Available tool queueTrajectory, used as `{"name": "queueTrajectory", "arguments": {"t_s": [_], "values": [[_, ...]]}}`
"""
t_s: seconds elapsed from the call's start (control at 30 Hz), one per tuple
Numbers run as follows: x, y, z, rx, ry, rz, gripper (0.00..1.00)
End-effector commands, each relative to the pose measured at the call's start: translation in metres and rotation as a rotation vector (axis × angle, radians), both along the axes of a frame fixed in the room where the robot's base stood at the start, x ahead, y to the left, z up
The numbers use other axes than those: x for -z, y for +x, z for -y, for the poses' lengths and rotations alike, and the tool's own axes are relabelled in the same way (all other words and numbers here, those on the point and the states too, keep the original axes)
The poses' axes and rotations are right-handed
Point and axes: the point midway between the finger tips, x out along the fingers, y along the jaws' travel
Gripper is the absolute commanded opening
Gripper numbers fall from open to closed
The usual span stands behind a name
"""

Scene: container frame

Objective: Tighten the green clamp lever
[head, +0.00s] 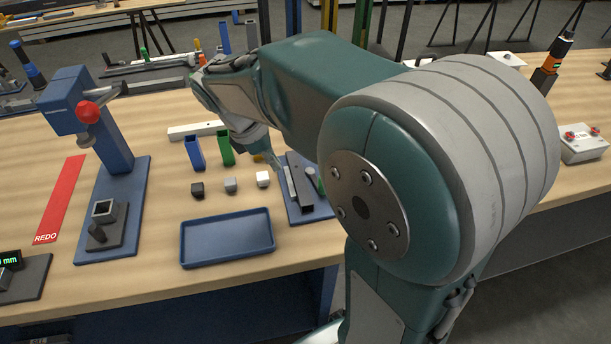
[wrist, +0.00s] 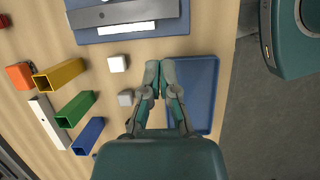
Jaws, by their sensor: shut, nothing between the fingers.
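A small green part (head: 320,184), which looks like the clamp lever, shows beside the grey bars on a blue fixture plate (head: 311,212). My arm hides some of that area. The wrist view shows part of the blue plate (wrist: 165,28) with a grey bar (wrist: 120,12) at the top; no green lever is seen there. My gripper (wrist: 160,68) is shut and empty, its fingertips together, below the plate in the picture and apart from it. In the head view my gripper (head: 272,158) is mostly hidden, close to the plate's left side.
A blue tray (head: 228,257) lies left of the plate. White (head: 263,179), grey (head: 230,185) and black (head: 197,190) cubes stand behind it. A blue press (head: 100,125) stands left.

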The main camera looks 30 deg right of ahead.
Motion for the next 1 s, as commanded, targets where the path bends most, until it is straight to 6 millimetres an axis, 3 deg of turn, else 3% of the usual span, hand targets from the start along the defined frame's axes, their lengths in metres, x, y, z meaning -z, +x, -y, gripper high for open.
{"name": "queueTrajectory", "arguments": {"t_s": [0.27, 0.77, 1.0], "values": [[0.017, 0.006, 0.006, -0.057, -0.018, -0.051, 0.00], [0.102, -0.004, 0.039, -0.052, -0.016, -0.051, 0.00], [0.098, -0.012, 0.071, -0.052, -0.015, -0.046, 0.00]]}}
